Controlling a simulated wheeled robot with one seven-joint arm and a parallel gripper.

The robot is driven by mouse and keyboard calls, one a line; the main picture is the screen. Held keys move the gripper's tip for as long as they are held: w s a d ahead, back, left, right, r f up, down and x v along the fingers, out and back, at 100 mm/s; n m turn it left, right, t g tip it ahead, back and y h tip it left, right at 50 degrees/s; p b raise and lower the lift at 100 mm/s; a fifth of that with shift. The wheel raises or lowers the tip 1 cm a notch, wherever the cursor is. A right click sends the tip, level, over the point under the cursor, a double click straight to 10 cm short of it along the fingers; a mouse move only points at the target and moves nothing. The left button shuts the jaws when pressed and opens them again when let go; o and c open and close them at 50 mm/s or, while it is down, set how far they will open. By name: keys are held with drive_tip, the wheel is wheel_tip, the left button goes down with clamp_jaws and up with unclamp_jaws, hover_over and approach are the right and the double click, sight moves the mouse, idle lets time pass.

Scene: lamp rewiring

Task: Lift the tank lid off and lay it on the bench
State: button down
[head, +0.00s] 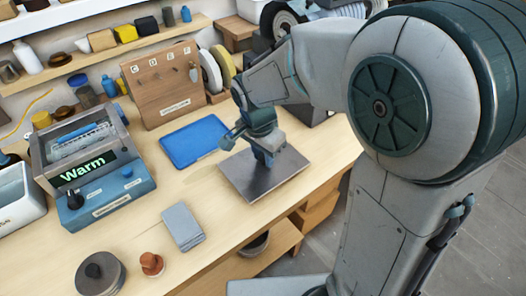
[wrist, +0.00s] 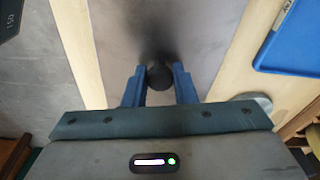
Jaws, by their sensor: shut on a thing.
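The tank lid is a flat grey square plate (head: 240,182) at the right part of the bench, with a dark round knob (wrist: 160,77) at its middle. My gripper (head: 266,158) is over the plate, and in the wrist view its blue fingers (wrist: 159,86) are shut on the knob, one on each side. The plate looks level and lies on or just above the bench; I cannot tell if it touches. The tank (head: 80,140), with a blue base and a "Warm" display, stands at the left of the bench with blue items inside.
A blue tray (head: 195,141) lies just left of the plate and also shows in the wrist view (wrist: 290,45). Grey sheets (head: 182,226), a round dark weight (head: 100,273) and a wooden knob piece (head: 151,264) are nearer the front. A wooden rack (head: 160,85) stands behind.

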drive_tip(key=shift+f+b, duration=0.3)
drive_tip(key=shift+f, duration=0.35)
drive_tip(key=shift+f, duration=0.2)
drive_tip(key=c, duration=1.1)
unclamp_jaws()
